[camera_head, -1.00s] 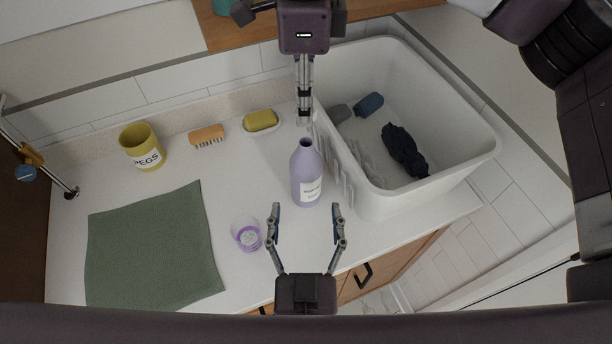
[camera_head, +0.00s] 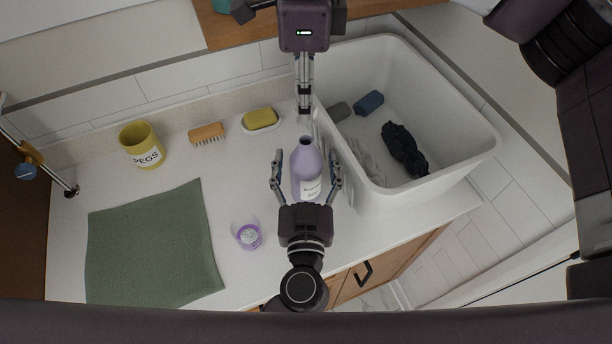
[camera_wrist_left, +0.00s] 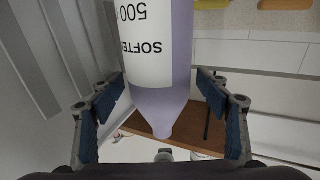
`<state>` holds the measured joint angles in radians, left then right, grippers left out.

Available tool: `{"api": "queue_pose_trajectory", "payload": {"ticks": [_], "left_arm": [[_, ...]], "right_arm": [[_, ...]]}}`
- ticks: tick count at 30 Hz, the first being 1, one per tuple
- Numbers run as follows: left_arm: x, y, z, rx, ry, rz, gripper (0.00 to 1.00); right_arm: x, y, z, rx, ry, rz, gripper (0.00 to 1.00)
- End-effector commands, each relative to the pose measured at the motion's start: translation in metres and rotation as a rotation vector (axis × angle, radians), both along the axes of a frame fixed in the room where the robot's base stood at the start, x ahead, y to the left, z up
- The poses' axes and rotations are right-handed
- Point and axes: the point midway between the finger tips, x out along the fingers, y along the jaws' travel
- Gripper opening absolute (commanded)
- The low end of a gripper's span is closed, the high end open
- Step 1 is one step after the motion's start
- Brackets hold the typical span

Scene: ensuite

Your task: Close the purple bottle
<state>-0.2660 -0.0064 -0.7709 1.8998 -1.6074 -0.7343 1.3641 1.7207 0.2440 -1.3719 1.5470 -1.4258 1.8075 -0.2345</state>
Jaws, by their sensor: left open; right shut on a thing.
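The purple bottle (camera_head: 307,172) stands upright on the counter, its open neck facing up with no cap on it. It also fills the middle of the left wrist view (camera_wrist_left: 165,100), label and tapering neck showing. My left gripper (camera_head: 306,172) is open, with one finger on each side of the bottle's body; the left wrist view shows gaps beside both pads. My right gripper (camera_head: 304,112) points down from above, just behind the bottle's neck. It is shut on a small pale thing, mostly hidden, too small to identify surely.
A white basin (camera_head: 440,190) with dark and grey items stands close right of the bottle. A small purple cup (camera_head: 248,236) is at left front. A green cloth (camera_head: 155,245), yellow pegs pot (camera_head: 142,147), brush (camera_head: 207,133) and soap dish (camera_head: 262,127) lie farther left and back.

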Motion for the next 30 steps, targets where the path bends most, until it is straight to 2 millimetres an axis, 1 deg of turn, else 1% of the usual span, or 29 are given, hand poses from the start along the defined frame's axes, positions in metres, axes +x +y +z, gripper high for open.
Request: {"api": "queue_pose_trajectory", "payload": {"ticks": [7, 24, 25, 28, 30], "left_arm": [[0.0002, 0.0001, 0.0, 0.0, 0.0, 0.0, 0.68], [0.0, 0.0003, -0.0001, 0.0, 0.0, 0.001, 0.06], [0.0, 0.0003, -0.0001, 0.001, 0.0, 0.001, 0.04], [0.0, 0.0004, -0.0001, 0.001, 0.0, 0.001, 0.04], [0.0, 0.0004, -0.0002, 0.001, 0.0, 0.001, 0.04]], "right_arm": [[0.0, 0.0001, 0.0, 0.0, 0.0, 0.0, 0.16], [0.0, 0.0001, 0.0, 0.0, 0.0, 0.0, 0.16], [0.0, 0.0001, 0.0, 0.0, 0.0, 0.0, 0.16], [-0.0002, 0.0, -0.0025, -0.001, 0.001, 0.0, 0.16], [-0.0003, -0.0001, -0.0086, -0.001, 0.002, 0.001, 0.16]]}}
